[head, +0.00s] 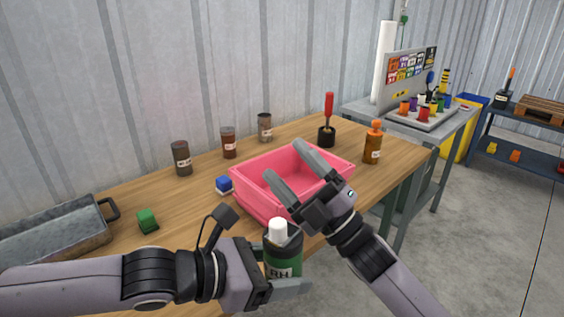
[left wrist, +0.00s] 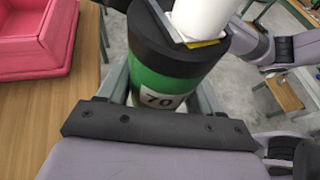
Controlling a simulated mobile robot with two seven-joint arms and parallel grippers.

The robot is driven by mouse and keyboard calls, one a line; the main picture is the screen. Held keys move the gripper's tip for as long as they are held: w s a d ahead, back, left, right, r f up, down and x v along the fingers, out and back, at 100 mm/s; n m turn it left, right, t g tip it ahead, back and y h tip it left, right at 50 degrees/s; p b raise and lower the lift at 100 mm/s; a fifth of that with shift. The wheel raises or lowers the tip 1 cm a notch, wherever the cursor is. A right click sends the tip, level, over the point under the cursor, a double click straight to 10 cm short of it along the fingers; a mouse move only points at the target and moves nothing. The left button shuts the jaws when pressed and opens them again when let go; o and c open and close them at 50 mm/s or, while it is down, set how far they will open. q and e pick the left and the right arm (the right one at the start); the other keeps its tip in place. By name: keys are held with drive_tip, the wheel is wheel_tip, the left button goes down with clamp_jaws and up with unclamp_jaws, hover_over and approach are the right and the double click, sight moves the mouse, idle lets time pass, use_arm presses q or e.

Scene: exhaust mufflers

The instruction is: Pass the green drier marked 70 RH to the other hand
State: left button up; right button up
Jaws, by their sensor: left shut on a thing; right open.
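The green drier (head: 283,252) is a dark green cylinder with a black top, a white cap and a white label partly reading RH in the head view. In the left wrist view the drier (left wrist: 155,75) shows "70" on its label. My left gripper (head: 285,287) is shut on the drier and holds it upright in front of the table's near edge. My right gripper (head: 290,172) is open and empty, with its fingers over the pink bin, above and beyond the drier. The drier's lower part is hidden in the head view.
A pink bin (head: 245,192) stands on the wooden table (head: 120,195), behind my grippers.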

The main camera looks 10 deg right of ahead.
drive_tip(key=s+a+r+n+g+y, duration=0.2)
drive_tip(key=s+a+r+n+g, duration=0.4)
drive_tip(key=n+g, duration=0.7)
drive_tip(key=s+a+r+n+g+y, duration=0.2)
drive_tip(key=s+a+r+n+g, duration=0.35)
drive_tip(key=n+g, duration=0.75)
drive_tip(key=n+t+h, duration=0.8)
drive_tip(key=n+h, duration=0.7)
drive_tip(key=h, duration=0.6)
approach(282, 239)
drive_tip(key=shift+w+a+f, duration=0.1)
drive_tip(key=shift+w+a, duration=0.05)
drive_tip(key=shift+w, duration=0.25)
drive_tip(key=shift+w+a+f, duration=0.1)
drive_tip(key=shift+w, duration=0.35)
drive_tip(key=shift+h, duration=0.3)
wheel_tip(282, 239, down, 12)
drive_tip(key=shift+w+d+r, duration=0.1)
drive_tip(key=shift+d, duration=0.05)
